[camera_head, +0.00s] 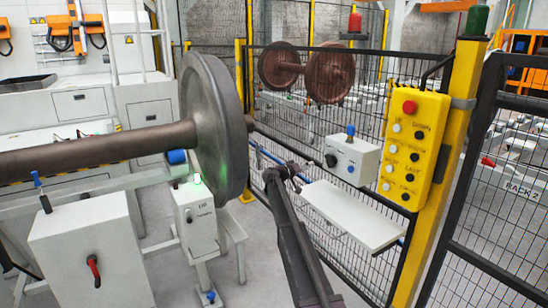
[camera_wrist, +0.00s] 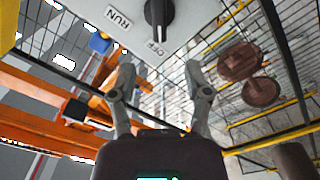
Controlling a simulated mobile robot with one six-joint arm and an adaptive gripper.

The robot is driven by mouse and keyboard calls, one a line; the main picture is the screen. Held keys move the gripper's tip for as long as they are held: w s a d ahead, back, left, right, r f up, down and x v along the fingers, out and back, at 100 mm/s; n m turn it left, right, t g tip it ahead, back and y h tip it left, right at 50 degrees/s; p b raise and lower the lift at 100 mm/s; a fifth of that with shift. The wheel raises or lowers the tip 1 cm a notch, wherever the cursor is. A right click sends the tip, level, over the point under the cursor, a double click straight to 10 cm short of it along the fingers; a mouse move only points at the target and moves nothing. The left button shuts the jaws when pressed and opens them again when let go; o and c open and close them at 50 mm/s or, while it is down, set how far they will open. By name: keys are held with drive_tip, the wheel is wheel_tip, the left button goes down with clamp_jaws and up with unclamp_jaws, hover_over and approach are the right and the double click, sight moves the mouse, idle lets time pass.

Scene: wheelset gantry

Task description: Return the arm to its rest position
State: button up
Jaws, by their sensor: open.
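My gripper (camera_head: 298,170) is at the end of my dark arm, just left of a white control box (camera_head: 352,160) on the mesh fence. In the wrist view my gripper (camera_wrist: 160,70) has its two grey fingers spread with nothing between them. The box's black rotary knob (camera_wrist: 157,15) is ahead of the fingertips, apart from them. The labels RUN and OFF show beside it, and its white mark points toward OFF.
A yellow button panel (camera_head: 412,148) is on a yellow post at right. A white shelf (camera_head: 350,214) juts from the fence below the box. A large wheelset (camera_head: 213,125) and a white LIFT box (camera_head: 198,222) stand at left. Grey floor shows between.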

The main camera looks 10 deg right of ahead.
drive_tip(key=s+a+f+g+y+p, duration=0.1)
drive_tip(key=s+a+f+y+p, duration=0.15)
drive_tip(key=s, duration=0.75)
drive_tip(key=s+a+f+n+g+y+p, duration=0.1)
drive_tip(key=s+a+f+g+y, duration=0.15)
drive_tip(key=s, duration=0.65)
drive_tip(key=s+a+f+g+y+p, duration=0.1)
drive_tip(key=s+a+f+y+p, duration=0.15)
drive_tip(key=s, duration=0.75)
drive_tip(key=s+a+f+n+g+y+p, duration=0.1)
drive_tip(key=s+a+y, duration=0.3)
drive_tip(key=s, duration=0.8)
drive_tip(key=s+a+f+n+y+p, duration=0.1)
drive_tip(key=s+a+n+y+p, duration=0.1)
drive_tip(key=s+a+y, duration=0.3)
drive_tip(key=s+a, duration=0.3)
drive_tip(key=s, duration=0.4)
drive_tip(key=shift+s+a+n+g, duration=0.35)
drive_tip(key=shift+s+a+n, duration=0.05)
drive_tip(key=shift+y, duration=0.25)
